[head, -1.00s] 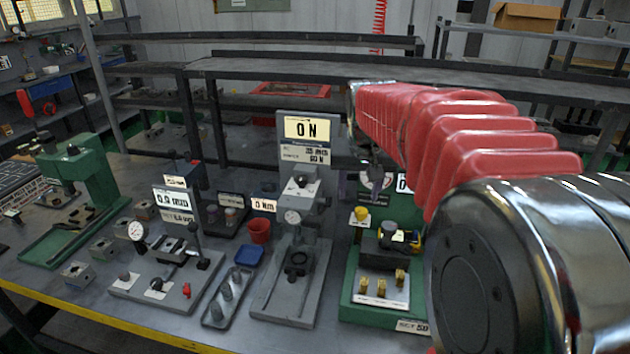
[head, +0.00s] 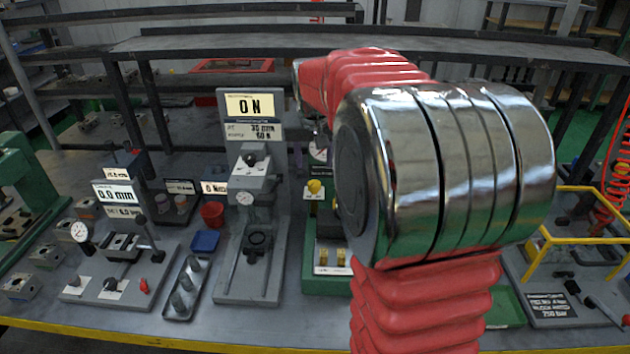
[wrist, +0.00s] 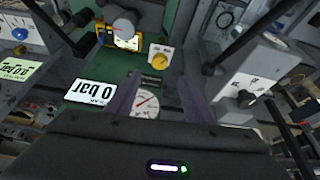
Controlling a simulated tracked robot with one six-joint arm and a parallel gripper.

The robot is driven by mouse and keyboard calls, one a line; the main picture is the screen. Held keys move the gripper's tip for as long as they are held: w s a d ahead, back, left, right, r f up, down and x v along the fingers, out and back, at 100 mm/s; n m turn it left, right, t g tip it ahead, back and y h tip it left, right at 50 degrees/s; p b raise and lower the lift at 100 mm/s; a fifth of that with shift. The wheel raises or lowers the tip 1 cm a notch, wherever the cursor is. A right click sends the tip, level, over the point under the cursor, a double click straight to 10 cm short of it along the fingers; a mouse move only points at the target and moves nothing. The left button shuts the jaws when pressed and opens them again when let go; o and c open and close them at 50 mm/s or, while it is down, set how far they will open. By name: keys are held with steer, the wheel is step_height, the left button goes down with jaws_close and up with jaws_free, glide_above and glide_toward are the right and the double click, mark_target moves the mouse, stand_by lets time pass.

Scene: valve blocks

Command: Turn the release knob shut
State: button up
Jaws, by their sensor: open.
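A yellow knob on a white plate (wrist: 160,54) sits on the green valve block (wrist: 178,25); I take it as the release knob, though its label is unreadable. It also shows in the head view (head: 314,187), just left of my arm. My gripper (wrist: 160,80) is open and empty, its two fingers apart, pointing toward the block with the yellow knob just beyond the tips. A round gauge (wrist: 146,103) shows between the fingers. A "0 bar" display (wrist: 91,92) lies left of them. In the head view my arm hides most of the gripper and the block's right side.
A grey machine (wrist: 250,85) is right of the fingers. A yellow frame (head: 580,240) stands at the right.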

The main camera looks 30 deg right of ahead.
mark_target(314, 184)
steer(key=x, duration=1.1)
steer(key=shift+s, duration=0.1)
steer(key=shift+c, duration=0.6)
steer(key=c, duration=0.9)
